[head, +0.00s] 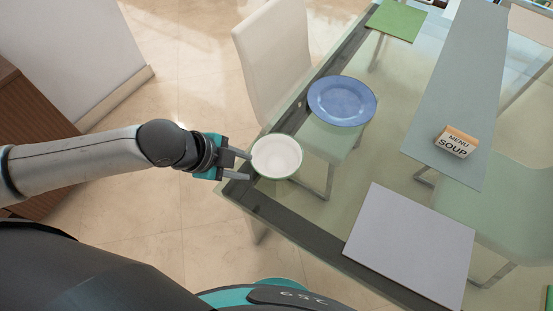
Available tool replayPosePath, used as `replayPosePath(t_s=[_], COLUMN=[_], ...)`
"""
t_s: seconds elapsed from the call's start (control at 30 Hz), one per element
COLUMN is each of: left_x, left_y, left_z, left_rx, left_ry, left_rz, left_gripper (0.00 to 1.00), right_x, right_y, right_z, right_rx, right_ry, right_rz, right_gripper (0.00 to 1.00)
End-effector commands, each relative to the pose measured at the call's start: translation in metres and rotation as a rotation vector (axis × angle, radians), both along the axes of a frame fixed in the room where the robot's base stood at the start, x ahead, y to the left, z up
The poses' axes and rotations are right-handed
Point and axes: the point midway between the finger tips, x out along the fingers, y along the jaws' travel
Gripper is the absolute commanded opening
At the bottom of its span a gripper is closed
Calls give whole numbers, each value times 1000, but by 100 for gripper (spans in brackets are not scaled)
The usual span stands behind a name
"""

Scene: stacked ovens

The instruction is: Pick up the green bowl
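The bowl (277,156) has a pale inside and a thin green rim. It is upright and looks empty, at the near left corner of the glass table (312,232). My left gripper (249,165) comes in from the left with its two grey fingers apart. Its fingertips are right at the left side of the bowl, and I cannot tell whether they touch it. The bowl's outer wall is mostly hidden from above. My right gripper is not in view.
A blue plate (342,101) lies behind the bowl. A white chair (274,55) stands at the table's left edge.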

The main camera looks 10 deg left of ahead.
Motion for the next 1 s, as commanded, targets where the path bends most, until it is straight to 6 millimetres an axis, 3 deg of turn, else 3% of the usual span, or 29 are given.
replayPosePath(t_s=[0.43,0.77,1.0], left_x=[28,38,47], left_y=[-27,-36,-50], left_z=[-67,-90,-122], left_rx=[0,3,1], left_ry=[0,-1,0], left_rz=[-5,-4,-3], left_gripper=[40,40,40], right_x=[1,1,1], right_y=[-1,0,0], right_z=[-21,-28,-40], right_rx=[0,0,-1], right_ry=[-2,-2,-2], right_rz=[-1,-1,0], right_gripper=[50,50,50])
